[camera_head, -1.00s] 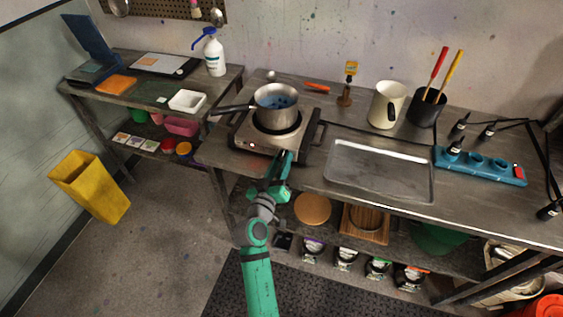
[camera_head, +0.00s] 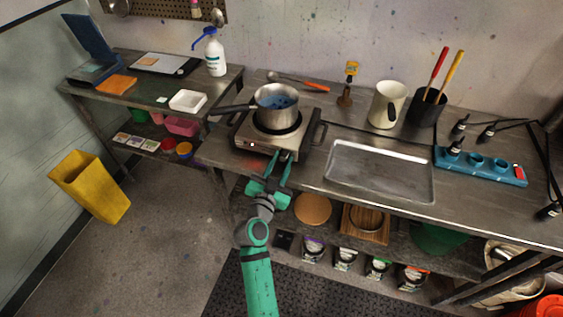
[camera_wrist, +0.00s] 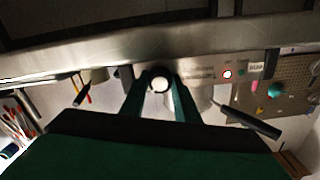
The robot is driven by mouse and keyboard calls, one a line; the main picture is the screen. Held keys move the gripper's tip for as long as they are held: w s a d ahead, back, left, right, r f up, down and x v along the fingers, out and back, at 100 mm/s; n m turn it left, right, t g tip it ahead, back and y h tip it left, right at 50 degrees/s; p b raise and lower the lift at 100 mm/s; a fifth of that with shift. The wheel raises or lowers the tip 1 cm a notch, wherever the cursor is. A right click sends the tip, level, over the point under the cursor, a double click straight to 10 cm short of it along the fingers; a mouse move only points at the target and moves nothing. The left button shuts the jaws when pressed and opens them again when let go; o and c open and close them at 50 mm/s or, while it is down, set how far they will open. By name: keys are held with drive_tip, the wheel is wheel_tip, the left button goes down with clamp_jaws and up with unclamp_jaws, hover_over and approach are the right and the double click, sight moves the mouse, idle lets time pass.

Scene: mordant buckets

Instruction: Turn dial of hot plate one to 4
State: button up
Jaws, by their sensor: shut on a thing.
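The hot plate (camera_head: 240,140) stands near the front edge of the bench with a steel pot (camera_head: 278,112) of blue contents on it. In the head view the fingers reach up to the hot plate's front and the dial cannot be made out. The dial's pointer and number marks are not readable.
A metal tray (camera_head: 380,190) lies right of the hot plate. The pot's handle (camera_head: 232,108) sticks out to the left. A ladle with an orange handle (camera_head: 315,87) lies behind. A lower shelf with a round wooden board (camera_head: 312,209) is below my gripper.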

drive_tip(key=shift+m, duration=0.5)
drive_tip(key=o, duration=0.8)
drive_tip(key=shift+c, duration=0.2)
drive_tip(key=v, duration=1.1)
drive_tip(key=shift+d, duration=0.1)
